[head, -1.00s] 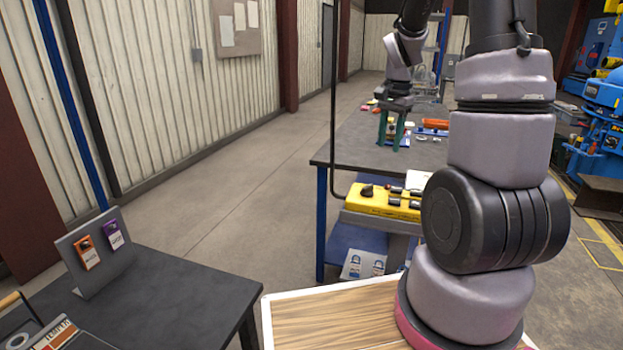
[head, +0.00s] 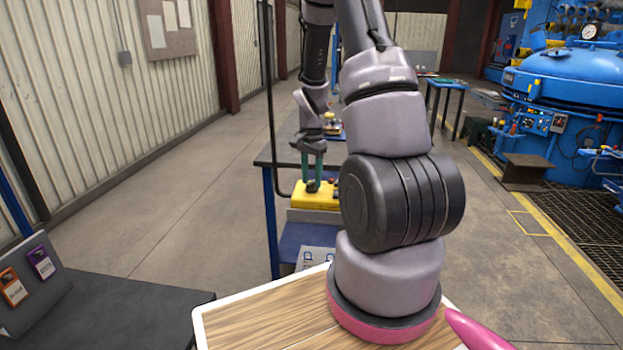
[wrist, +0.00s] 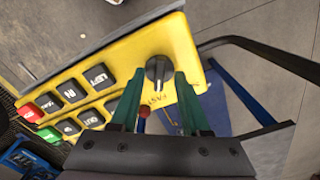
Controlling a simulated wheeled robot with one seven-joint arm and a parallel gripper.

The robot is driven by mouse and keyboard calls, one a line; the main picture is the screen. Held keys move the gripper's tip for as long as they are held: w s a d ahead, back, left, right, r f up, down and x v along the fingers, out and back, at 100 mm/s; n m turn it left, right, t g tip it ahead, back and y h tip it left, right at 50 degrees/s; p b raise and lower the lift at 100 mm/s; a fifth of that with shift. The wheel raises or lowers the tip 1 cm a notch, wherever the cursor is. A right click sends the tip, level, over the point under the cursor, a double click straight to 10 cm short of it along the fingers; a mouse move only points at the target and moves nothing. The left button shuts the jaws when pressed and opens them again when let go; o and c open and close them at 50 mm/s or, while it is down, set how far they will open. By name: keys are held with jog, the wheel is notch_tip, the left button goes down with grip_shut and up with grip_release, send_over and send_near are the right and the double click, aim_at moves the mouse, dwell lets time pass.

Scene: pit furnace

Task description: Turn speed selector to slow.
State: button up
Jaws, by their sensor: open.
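The speed selector (wrist: 158,68) is a black knob on a yellow control box (wrist: 180,45); the box also shows in the head view (head: 322,203). The word FAST is printed beside the knob, and the knob's white mark appears to face it. My gripper (wrist: 159,76) has green fingers, open, with one on each side of the knob. Its tips are at about the knob, but I cannot tell whether they touch it. In the head view, my gripper (head: 312,184) points down at the box, and part of the box is hidden behind my arm.
Several push buttons sit on the box beside the knob, including a black LEFT button (wrist: 98,77), a green one (wrist: 48,133) and a red one (wrist: 30,112). A dark bent bar (wrist: 255,52) passes near the box. A blue furnace (head: 575,80) stands at right.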

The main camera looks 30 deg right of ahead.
jog(key=shift+f, duration=0.15)
grip_shut()
jog(key=shift+n, duration=0.4)
jog(key=n, duration=0.5)
jog(key=shift+n, duration=0.3)
jog(key=n, duration=0.5)
jog(key=shift+n, duration=0.4)
grip_release()
